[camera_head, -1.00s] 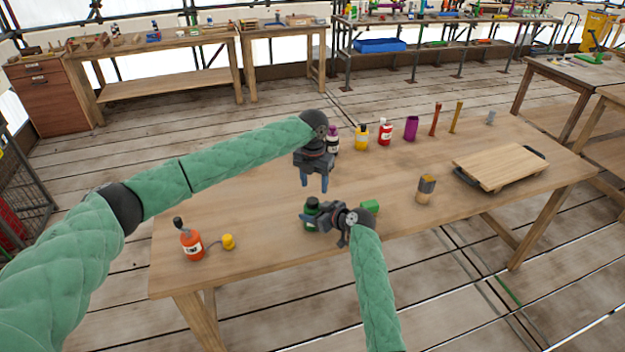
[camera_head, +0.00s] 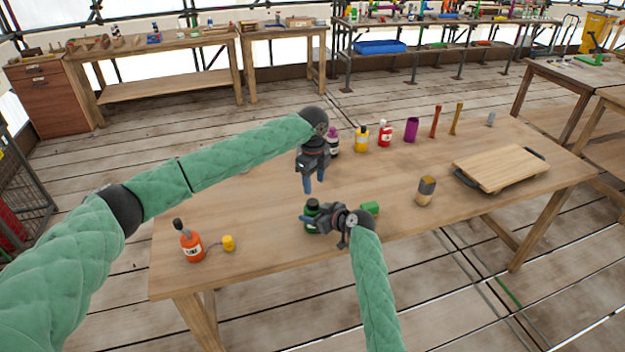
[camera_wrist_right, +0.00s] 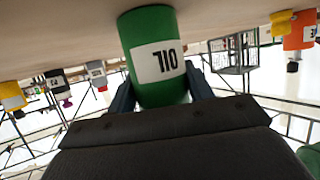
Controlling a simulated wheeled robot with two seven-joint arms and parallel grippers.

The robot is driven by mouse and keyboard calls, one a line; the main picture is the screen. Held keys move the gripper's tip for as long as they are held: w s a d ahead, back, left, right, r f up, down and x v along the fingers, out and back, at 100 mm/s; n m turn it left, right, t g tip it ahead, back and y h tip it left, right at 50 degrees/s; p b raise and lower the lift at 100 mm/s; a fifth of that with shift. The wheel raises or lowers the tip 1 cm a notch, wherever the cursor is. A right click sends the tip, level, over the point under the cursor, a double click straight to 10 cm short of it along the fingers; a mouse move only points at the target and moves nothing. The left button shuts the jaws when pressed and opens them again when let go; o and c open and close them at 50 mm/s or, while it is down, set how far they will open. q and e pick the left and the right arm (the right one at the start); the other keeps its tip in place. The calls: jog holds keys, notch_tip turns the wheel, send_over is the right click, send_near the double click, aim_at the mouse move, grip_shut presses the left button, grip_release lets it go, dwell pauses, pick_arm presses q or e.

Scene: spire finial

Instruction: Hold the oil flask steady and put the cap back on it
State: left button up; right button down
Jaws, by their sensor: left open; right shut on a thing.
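The green oil flask (camera_head: 312,208) stands on the table near its front edge, with a dark top in the head view. In the right wrist view the flask (camera_wrist_right: 155,35) fills the middle and its white OIL label appears upside down. My right gripper (camera_head: 307,219) is shut on the flask from the side, with a finger on each side of it. A small green piece (camera_head: 370,207) lies on the table just right of the right gripper; I cannot tell whether it is the cap. My left gripper (camera_head: 308,186) is open and empty above the table, behind the flask.
An orange bottle (camera_head: 191,246) and a yellow piece (camera_head: 229,242) stand at the left front. Purple, yellow and red bottles and a purple cylinder (camera_head: 411,130) line the back. A tan-and-grey cylinder (camera_head: 426,190) and a wooden board (camera_head: 498,166) are at right. The left middle is clear.

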pick_arm(q)
jog(key=n, duration=0.8)
jog(key=shift+r+n, duration=0.15)
jog(key=shift+n, duration=0.15)
jog(key=n, duration=0.8)
jog(key=shift+a, duration=0.1)
jog(key=n, duration=0.4)
jog(key=shift+s+n, duration=0.1)
jog(key=shift+n, duration=0.2)
jog(key=n, duration=0.8)
jog(key=shift+a, duration=0.1)
jog(key=n, duration=0.4)
